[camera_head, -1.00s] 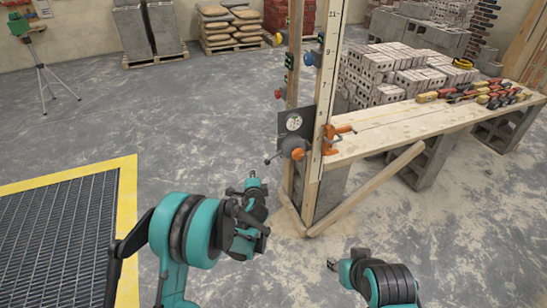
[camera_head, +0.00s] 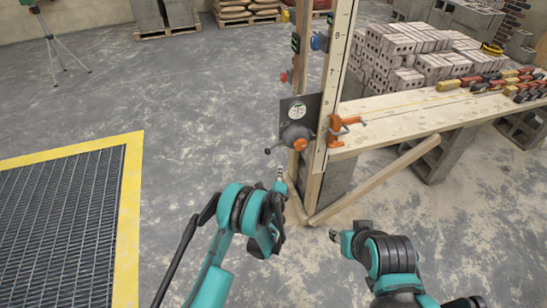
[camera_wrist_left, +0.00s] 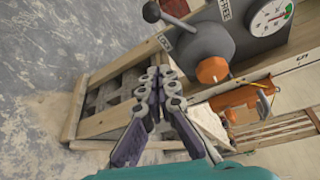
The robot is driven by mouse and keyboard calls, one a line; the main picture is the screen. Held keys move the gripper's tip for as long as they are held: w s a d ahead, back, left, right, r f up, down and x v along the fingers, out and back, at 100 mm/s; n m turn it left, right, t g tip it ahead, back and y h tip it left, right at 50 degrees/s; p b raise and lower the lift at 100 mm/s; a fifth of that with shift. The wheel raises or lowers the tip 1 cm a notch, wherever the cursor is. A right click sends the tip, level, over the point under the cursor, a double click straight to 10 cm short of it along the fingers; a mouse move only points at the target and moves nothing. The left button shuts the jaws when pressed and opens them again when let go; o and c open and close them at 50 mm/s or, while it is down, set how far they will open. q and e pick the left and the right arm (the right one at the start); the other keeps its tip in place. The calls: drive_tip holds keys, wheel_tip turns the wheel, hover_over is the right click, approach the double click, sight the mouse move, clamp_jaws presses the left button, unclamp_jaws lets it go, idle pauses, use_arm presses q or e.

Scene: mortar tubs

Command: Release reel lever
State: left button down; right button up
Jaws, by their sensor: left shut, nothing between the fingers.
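The reel (camera_head: 295,136) is a grey rounded housing with an orange knob, mounted on a dark plate with a round dial (camera_head: 298,111) on the wooden post. Its lever (camera_head: 270,150) is a short rod with a dark ball end, pointing left. In the left wrist view the lever ball (camera_wrist_left: 152,12) is at the top, near the lettering "LOCK" and "FREE". My left gripper (camera_head: 281,173) is below the reel, apart from the lever; its fingers (camera_wrist_left: 160,72) are together and empty. My right gripper (camera_head: 333,235) is low at the right of centre, its fingertips too small to judge.
An orange clamp (camera_head: 342,130) grips the plank bench (camera_head: 400,118) right of the post. A diagonal wooden brace (camera_head: 375,180) runs to the floor. A yellow-edged grate (camera_head: 130,200) lies at left. The floor between is clear.

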use_arm(q)
drive_tip(key=w+f+b, duration=0.2)
drive_tip(key=w+b, duration=0.1)
drive_tip(key=w, duration=0.7)
drive_tip(key=a+r, duration=0.1)
drive_tip(key=s+a+r+b, duration=0.1)
drive_tip(key=shift+a, duration=0.35)
drive_tip(key=shift+r, duration=0.1)
